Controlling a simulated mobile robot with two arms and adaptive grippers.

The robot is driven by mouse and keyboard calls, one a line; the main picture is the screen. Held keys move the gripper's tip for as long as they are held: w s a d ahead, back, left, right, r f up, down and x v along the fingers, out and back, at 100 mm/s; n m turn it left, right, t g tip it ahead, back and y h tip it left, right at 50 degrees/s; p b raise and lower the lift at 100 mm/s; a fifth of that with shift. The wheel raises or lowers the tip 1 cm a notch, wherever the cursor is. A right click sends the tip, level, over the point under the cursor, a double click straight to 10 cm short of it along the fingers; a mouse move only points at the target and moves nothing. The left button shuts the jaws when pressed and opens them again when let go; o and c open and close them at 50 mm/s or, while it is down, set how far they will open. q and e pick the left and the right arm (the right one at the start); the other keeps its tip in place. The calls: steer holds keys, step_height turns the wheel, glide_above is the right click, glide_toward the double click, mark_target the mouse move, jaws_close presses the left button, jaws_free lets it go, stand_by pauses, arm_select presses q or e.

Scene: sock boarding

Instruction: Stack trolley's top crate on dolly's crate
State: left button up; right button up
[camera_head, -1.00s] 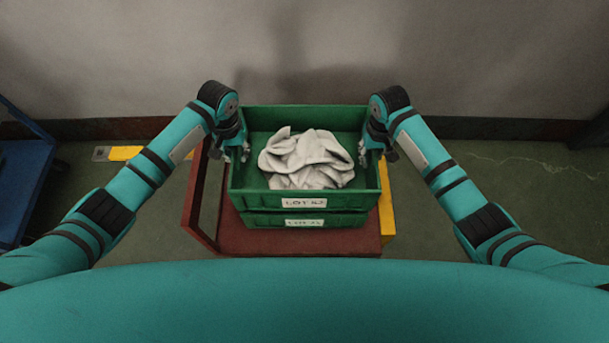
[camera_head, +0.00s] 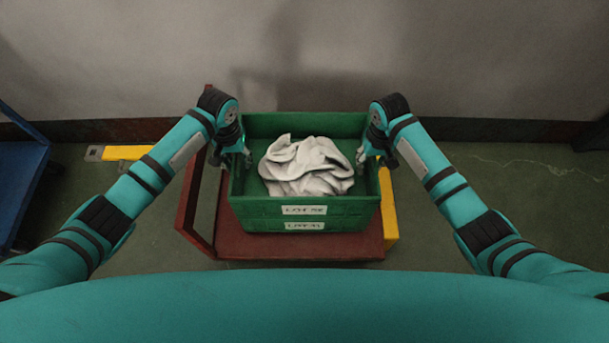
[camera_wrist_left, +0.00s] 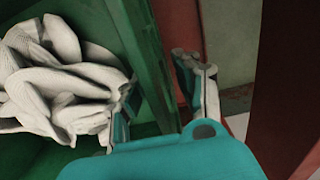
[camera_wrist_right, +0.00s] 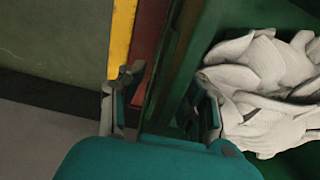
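A green crate (camera_head: 304,222) with a label and a pile of whitish socks (camera_head: 305,166) sits squarely on a second green crate (camera_head: 270,226), whose label shows just below. Both stand on the red dolly (camera_head: 300,247). My left gripper (camera_head: 237,160) straddles the top crate's left wall, one finger inside and one outside. In the left wrist view its fingers (camera_wrist_left: 160,90) are spread with room around the wall. My right gripper (camera_head: 375,160) straddles the right wall the same way; its fingers (camera_wrist_right: 163,95) stand apart, clear of the wall.
A blue trolley (camera_head: 20,180) stands at the far left edge. A red upright frame (camera_head: 188,205) rises at the dolly's left side. A grey wall is close behind. The floor to the right is clear.

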arm_select(q)
step_height(320, 180, up, 12)
steer(key=shift+f, duration=0.2)
steer(key=shift+r, duration=0.15)
arm_select(e)
steer(key=shift+r, duration=0.2)
step_height(320, 180, up, 12)
steer(key=shift+f, duration=0.2)
stand_by(0.4)
